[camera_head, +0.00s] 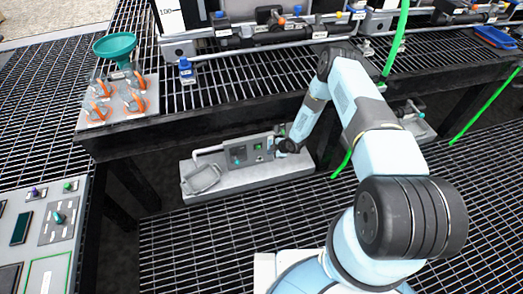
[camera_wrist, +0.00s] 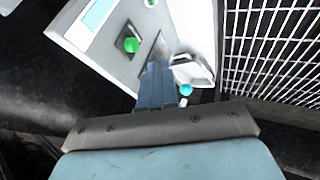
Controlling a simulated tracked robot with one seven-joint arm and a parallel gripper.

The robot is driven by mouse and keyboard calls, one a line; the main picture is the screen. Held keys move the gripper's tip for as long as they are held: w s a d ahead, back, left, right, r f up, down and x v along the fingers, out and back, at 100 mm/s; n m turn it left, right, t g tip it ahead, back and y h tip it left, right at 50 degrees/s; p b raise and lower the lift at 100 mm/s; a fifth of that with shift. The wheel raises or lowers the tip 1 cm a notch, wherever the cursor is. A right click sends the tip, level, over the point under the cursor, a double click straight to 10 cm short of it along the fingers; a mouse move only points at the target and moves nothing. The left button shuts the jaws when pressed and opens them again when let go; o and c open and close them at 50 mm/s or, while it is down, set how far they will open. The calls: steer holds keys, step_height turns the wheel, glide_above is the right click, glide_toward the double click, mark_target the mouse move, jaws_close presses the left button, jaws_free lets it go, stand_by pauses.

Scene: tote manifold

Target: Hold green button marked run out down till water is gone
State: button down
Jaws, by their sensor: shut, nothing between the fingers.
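A low grey control unit (camera_head: 215,172) stands under the bench, with a small green button (camera_head: 258,147) on its upright face. In the wrist view a round green button (camera_wrist: 131,45) sits on a pale panel (camera_wrist: 88,42); I cannot read its marking. My gripper (camera_wrist: 158,66) is shut and empty, its fingertips just right of and below this button, apart from it in the picture. Whether the tips touch the panel is unclear. In the head view my gripper (camera_head: 279,148) is at the right part of the unit and hides some of it. Water is not discernible.
A teal knob (camera_wrist: 186,90) and a white fitting (camera_wrist: 192,68) lie right of the fingers. The bench edge (camera_head: 190,131) overhangs the unit. A green hose (camera_head: 398,40) hangs at right. Another control panel (camera_head: 45,240) is at left. Open grating (camera_head: 220,235) lies in front.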

mark_target(258, 148)
steer(key=w+a+f, duration=0.5)
steer(key=w+f, duration=0.1)
steer(key=shift+w+f, duration=0.3)
steer(key=shift+w, duration=0.05)
stand_by(0.4)
